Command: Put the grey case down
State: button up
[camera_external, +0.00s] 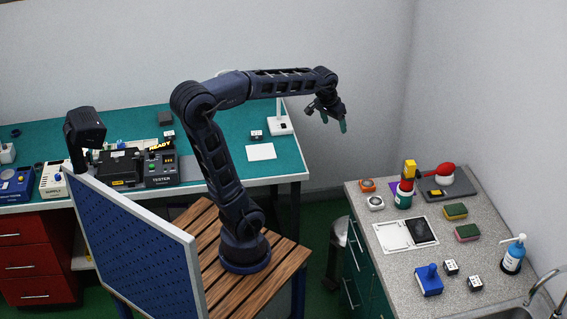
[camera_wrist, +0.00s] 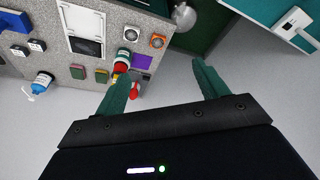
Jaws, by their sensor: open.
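My gripper (camera_external: 333,121) is raised in the air between the green workbench and the grey counter, well above both. Its two green fingers stand wide apart in the wrist view (camera_wrist: 163,70), with nothing between them but floor behind. A flat dark grey item (camera_external: 461,187) with a yellow patch lies on the counter, partly behind a red-headed tool; it may be the grey case. A small dark grey box (camera_external: 165,118) sits at the back of the workbench. I cannot tell which of the two is the case.
The speckled counter (camera_external: 385,271) holds a white tray (camera_external: 391,238) with a dark panel, sponges (camera_external: 467,233), a blue-handled block (camera_external: 429,283) and a pump bottle (camera_external: 512,257). The workbench (camera_external: 233,130) carries a tester (camera_external: 160,168) and a white sheet (camera_external: 261,152). A blue pegboard (camera_external: 135,245) stands beside my base.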

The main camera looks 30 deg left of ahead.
jog(key=s+a+f+n, duration=0.1)
jog(key=s+a+f, duration=0.2)
jog(key=s+a, duration=0.3)
jog(key=s+a+f+n+t+y, duration=0.1)
jog(key=s+a+f, duration=0.2)
jog(key=s+a, duration=0.4)
jog(key=shift+s+a+f, duration=0.15)
jog(key=shift+s+a, duration=0.05)
jog(key=shift+s, duration=0.85)
